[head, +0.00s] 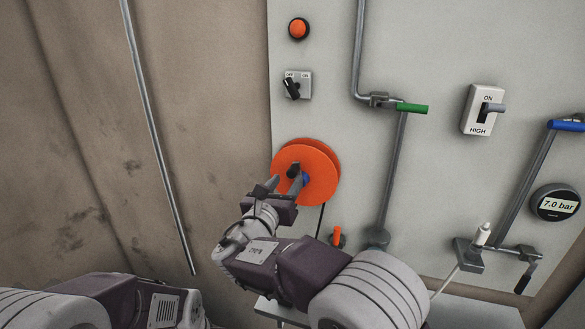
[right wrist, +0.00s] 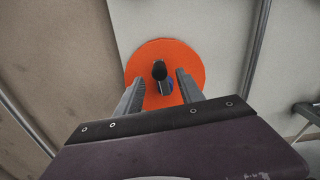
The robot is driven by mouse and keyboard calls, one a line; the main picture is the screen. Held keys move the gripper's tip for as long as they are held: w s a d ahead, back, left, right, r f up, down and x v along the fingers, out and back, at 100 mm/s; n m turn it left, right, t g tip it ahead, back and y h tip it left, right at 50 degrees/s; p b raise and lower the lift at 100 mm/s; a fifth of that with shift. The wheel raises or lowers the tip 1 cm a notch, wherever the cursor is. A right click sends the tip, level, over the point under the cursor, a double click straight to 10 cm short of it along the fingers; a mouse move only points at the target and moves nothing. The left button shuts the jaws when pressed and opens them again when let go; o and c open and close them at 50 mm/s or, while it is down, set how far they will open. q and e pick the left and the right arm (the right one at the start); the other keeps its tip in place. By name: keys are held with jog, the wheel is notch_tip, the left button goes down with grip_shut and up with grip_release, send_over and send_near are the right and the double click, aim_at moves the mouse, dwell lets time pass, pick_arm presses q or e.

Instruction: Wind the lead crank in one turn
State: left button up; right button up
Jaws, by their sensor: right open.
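The lead crank is an orange disc (head: 320,177) on the light grey panel, with a dark knob (head: 293,170) standing out from its face and a blue part near its middle. My right gripper (head: 284,184) is in front of the disc. In the right wrist view the disc (right wrist: 190,60) is straight ahead. There the dark knob (right wrist: 159,70) shows between the two fingers of my right gripper (right wrist: 158,90), which are apart with a gap on each side of it. My left gripper is not in view; only part of my left arm shows at the lower left.
Above the crank are an orange button (head: 298,28) and a black rotary switch (head: 292,88). To the right are a green-handled valve (head: 412,108), an ON/HIGH switch (head: 484,110) and a gauge reading 7.0 bar (head: 556,203). A small orange lever (head: 337,237) sits below the disc.

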aim_at(290, 174)
jog(key=p+x, duration=0.2)
jog(key=x, duration=0.2)
jog(key=shift+w+r, duration=0.15)
jog(key=shift+w, duration=0.2)
jog(key=shift+w+d, duration=0.2)
jog(key=shift+w, duration=0.15)
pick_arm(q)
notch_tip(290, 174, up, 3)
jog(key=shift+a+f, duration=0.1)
pick_arm(e)
grip_shut()
dwell(0.5)
